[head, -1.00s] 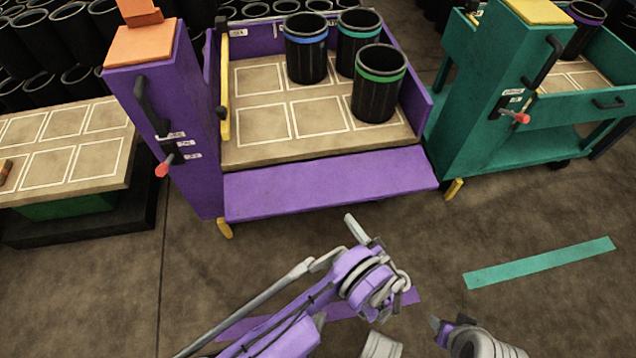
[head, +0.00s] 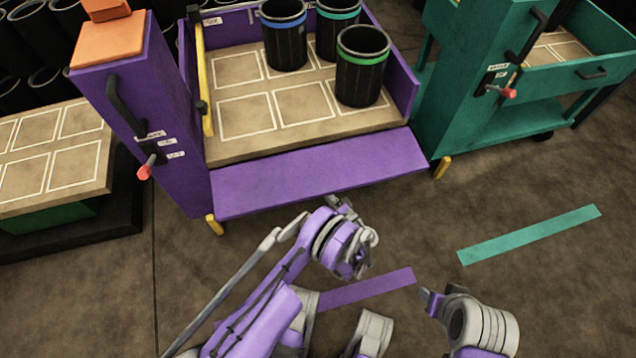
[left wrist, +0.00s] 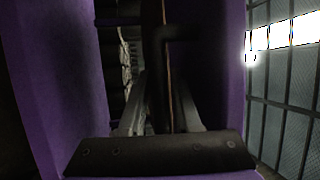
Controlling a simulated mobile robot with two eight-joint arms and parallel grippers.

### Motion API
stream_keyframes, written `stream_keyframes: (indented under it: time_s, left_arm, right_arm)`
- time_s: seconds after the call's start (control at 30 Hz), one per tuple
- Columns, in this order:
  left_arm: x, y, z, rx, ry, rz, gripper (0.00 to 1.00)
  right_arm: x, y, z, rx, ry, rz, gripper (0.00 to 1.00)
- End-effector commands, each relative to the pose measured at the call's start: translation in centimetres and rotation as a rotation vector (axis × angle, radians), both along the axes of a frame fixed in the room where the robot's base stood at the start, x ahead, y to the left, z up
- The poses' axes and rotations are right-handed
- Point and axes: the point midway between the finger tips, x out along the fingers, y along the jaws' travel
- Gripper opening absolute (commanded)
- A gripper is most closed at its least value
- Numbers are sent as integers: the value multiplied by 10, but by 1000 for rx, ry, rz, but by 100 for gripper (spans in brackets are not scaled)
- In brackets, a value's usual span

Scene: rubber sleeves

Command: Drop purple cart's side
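The purple cart (head: 140,110) stands at upper centre in the head view, with a tan deck marked in white rectangles. Its purple front side panel (head: 320,172) is folded down and slopes outward below the deck edge. A black handle (head: 127,103) and a red-tipped lever (head: 146,172) are on the cart's left post. My left gripper (head: 346,208) is just in front of the panel's lower edge, apart from the lever; its grey fingers look spread in the left wrist view (left wrist: 160,105), around a dark strip I cannot identify. My right gripper (head: 430,300) is low at centre right, its fingers unclear.
Three black pots with blue, teal and green bands (head: 362,68) stand on the deck's right and back. A teal cart (head: 475,85) stands at right, a tan-topped table (head: 50,165) at left. Purple (head: 365,290) and teal (head: 530,235) floor strips lie in front; the floor around them is clear.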

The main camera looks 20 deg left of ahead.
Motion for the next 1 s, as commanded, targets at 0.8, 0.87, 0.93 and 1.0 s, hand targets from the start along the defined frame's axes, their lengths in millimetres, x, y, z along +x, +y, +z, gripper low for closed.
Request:
stream_keyframes:
  time_s: [0.8,0.87,0.93,1.0]
  left_arm:
    - [4,6,2,0,0,0,0]
    - [4,6,2,0,0,0,0]
    - [4,6,2,0,0,0,0]
    - [4,6,2,0,0,0,0]
  right_arm:
    - [0,0,-1,0,0,0,50]
    - [0,0,-1,0,0,0,50]
    - [0,0,-1,0,0,0,50]
    - [0,0,-1,0,0,0,50]
